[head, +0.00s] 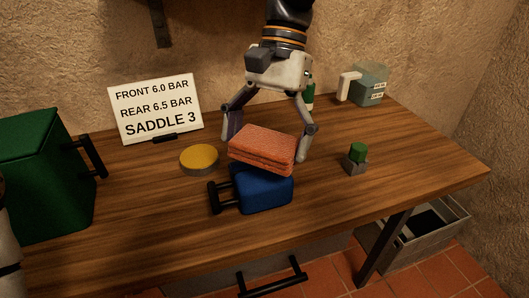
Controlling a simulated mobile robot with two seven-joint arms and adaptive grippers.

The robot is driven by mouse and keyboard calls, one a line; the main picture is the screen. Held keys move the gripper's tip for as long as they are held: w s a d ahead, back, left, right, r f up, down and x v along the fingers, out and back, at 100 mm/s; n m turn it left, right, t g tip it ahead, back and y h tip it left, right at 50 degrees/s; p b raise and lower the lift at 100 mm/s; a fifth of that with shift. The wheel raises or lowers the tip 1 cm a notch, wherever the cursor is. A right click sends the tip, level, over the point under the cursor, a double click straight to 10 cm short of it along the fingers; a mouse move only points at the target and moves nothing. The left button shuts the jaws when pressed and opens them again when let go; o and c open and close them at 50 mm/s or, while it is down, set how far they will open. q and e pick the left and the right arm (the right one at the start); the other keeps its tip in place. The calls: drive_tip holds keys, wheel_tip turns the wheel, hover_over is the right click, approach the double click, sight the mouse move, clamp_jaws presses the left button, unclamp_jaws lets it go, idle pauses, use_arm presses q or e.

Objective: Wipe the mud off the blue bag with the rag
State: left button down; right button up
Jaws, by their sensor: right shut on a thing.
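My right gripper (267,146) comes down from the top of the head view and is shut on an orange-red folded rag (262,151), one finger at each side. The rag is at the blue bag (266,198), over its back part and hiding much of its top. I cannot tell whether the rag touches the bag. The bag lies on the wooden table with its black handle at the left. No mud shows on the visible part of the bag. My left gripper is out of view.
A round yellow-topped tin (199,159) stands just left of the rag. A white sign (156,108) and a large green box (45,175) are further left. A small green-topped object (356,160) and a jug (370,83) stand right. The front right tabletop is clear.

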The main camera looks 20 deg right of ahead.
drive_tip(key=shift+r, duration=1.05)
drive_tip(key=shift+r, duration=0.1)
drive_tip(key=shift+r, duration=1.45)
